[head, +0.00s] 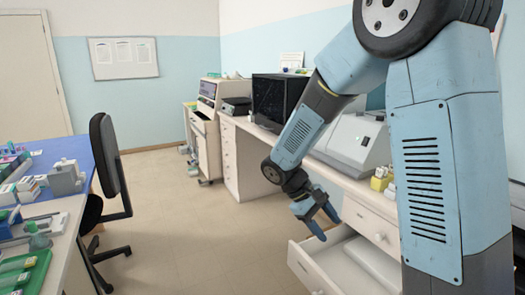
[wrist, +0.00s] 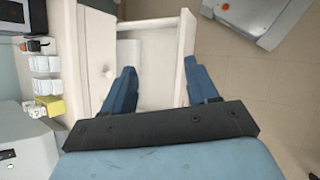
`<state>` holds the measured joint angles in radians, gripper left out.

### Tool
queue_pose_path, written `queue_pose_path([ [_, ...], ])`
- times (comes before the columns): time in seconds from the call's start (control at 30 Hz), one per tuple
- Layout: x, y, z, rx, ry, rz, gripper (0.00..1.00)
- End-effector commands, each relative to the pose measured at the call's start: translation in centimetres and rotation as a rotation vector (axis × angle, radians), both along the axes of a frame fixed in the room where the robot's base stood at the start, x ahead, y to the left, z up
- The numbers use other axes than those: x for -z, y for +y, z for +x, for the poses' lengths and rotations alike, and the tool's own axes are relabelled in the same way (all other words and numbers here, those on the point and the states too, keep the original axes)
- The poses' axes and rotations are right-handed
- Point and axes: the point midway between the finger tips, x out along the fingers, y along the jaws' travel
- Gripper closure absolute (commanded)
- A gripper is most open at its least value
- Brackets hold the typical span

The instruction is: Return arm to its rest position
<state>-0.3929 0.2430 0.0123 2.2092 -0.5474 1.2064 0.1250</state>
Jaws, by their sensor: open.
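My gripper (head: 318,217) hangs at the end of my bent blue-grey arm, above and beside an open drawer (head: 322,262) of the white counter. In the wrist view my gripper (wrist: 160,82) is open, its two blue fingers spread apart with nothing between them. The open drawer shows below the fingers in the wrist view (wrist: 183,60), and its inside looks pale. Part of the drawer is hidden by my arm in the head view.
At left are a blue-topped desk (head: 75,150) and a black chair (head: 108,175). The floor (head: 190,220) between is clear.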

Motion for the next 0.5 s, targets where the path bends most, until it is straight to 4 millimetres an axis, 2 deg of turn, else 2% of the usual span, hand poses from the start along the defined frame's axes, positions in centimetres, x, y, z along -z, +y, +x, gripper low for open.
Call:
queue_pose_path([
  [0.1,-2.4,-1.1,-1.2,0.054,-0.061,0.072,0.41],
  [0.5,-8.8,-4.0,-5.9,0.215,-0.276,0.298,0.41],
])
